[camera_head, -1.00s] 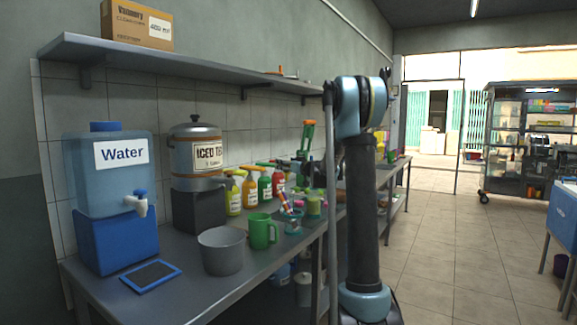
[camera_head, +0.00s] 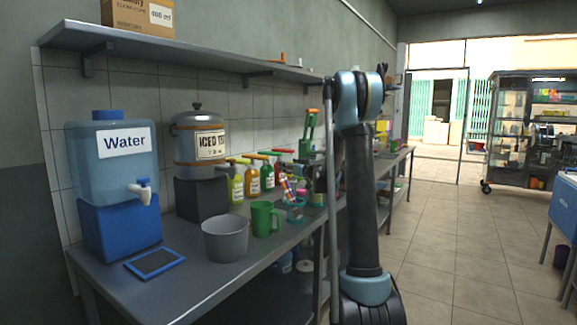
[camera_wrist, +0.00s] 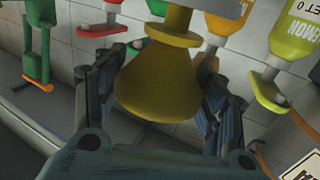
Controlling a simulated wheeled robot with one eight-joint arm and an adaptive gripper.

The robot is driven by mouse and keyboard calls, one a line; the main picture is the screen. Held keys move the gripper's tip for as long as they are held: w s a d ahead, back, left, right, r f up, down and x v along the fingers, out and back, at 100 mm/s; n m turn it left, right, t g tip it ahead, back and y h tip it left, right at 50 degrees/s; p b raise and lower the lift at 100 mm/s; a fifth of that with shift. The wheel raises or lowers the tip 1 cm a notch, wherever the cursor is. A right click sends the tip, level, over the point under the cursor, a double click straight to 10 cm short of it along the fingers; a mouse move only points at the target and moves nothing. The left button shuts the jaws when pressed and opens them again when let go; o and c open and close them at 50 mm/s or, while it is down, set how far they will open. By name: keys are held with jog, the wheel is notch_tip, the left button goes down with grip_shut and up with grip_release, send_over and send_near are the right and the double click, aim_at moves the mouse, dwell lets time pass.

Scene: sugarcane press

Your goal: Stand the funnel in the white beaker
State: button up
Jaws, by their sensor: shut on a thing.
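In the wrist view a dull yellow funnel (camera_wrist: 160,88) sits between the dark fingers of my gripper (camera_wrist: 160,92), which is shut on it. Its wide part is towards the camera. A brighter yellow disc and stem show at its narrow end. This view is upside down, with bottle labels inverted. In the head view my gripper is mostly hidden behind my arm, and I cannot make out the funnel. A pale grey tapered vessel (camera_head: 225,240) stands open on the bench. I cannot tell whether it is the white beaker.
A green mug (camera_head: 263,218) and a teal cup with coloured sticks (camera_head: 294,208) stand beside the grey vessel. Several pump bottles (camera_head: 252,180), an iced tea dispenser (camera_head: 199,150) and a water container (camera_head: 112,165) line the wall. A blue-framed tablet (camera_head: 155,264) lies in front.

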jog(key=shift+f, duration=2)
jog(key=shift+s, duration=0.1)
jog(key=o, duration=1)
jog(key=shift+o, duration=1.4)
